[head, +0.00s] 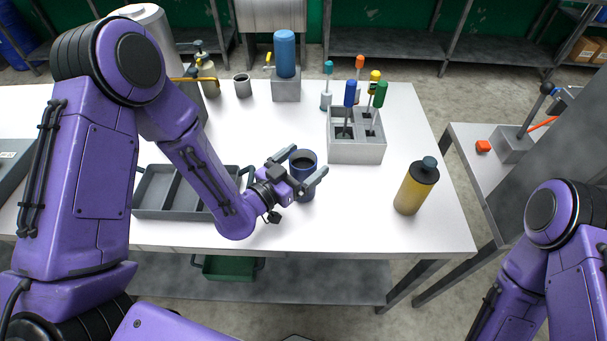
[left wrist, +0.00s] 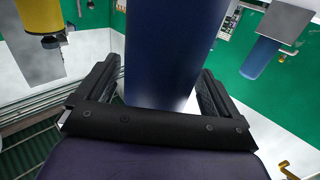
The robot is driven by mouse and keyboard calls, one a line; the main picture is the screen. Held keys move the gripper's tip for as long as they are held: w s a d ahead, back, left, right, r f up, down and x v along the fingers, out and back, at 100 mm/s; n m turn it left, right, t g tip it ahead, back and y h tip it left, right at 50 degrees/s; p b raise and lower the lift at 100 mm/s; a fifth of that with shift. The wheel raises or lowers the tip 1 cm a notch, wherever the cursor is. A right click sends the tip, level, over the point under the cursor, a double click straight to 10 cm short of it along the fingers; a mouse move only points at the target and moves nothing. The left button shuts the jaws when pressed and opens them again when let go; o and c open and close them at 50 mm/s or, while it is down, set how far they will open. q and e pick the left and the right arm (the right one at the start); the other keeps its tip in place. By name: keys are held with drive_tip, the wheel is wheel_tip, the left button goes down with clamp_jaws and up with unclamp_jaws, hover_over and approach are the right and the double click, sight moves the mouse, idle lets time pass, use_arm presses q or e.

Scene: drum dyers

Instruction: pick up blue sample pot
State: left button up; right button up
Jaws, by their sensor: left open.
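The blue sample pot (head: 307,190) is a dark blue cylinder with a dark open top, standing upright on the white table. My left gripper (head: 309,160) is open, with its two fingers on either side of the pot. In the left wrist view the pot (left wrist: 172,50) stands between the two fingers (left wrist: 157,75), with a narrow gap showing at the left finger. I cannot tell whether the right finger touches it. My right gripper is out of view; only part of my right arm shows at the right edge.
A grey divided tray (head: 155,213) is left of the pot. A yellow bottle (head: 412,190) stands to the right. Behind are a grey holder (head: 357,153) with several coloured-handled tools, a blue cylinder on a grey block (head: 286,88) and a grey cup (head: 243,88). The table's front edge is close.

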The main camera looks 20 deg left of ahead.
use_arm(q)
drive_tip(key=shift+x, duration=0.95)
drive_tip(key=shift+s+d+r, duration=0.1)
drive_tip(key=shift+s+r, duration=0.05)
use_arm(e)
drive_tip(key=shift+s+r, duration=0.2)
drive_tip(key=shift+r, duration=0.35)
